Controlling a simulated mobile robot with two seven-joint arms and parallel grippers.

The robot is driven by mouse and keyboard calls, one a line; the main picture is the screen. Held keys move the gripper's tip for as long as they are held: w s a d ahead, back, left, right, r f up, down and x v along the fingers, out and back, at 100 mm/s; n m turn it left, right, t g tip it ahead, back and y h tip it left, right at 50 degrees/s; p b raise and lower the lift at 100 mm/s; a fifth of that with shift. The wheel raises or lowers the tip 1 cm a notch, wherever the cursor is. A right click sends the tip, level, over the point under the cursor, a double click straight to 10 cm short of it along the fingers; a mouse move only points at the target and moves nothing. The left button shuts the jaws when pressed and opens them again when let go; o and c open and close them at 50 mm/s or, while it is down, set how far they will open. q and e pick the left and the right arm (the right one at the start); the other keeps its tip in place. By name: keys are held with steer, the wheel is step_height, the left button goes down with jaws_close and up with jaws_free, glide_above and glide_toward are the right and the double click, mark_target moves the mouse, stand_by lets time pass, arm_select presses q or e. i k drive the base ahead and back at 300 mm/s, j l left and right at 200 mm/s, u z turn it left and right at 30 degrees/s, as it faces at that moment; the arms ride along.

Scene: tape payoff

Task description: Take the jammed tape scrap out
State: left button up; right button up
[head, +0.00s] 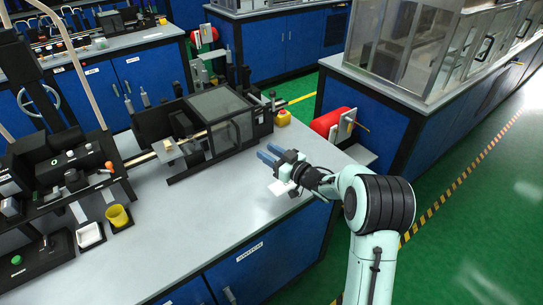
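My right gripper (268,154) reaches in from the right over the bench top, in front of the black machine. Its two blue fingers point left toward the machine, look slightly apart, and hold nothing that I can see. The black machine (182,122) has a clear-sided cover (222,104) at its right part. A small pale plate (168,147) sticks out at its front left. I cannot make out a tape scrap; it may be hidden inside the machine or too small to see. My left gripper is not in view.
A second black station (65,165) stands at the left. The bench top (205,215) is clear in front.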

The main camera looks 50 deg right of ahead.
mark_target(167, 145)
steer(key=k, duration=1)
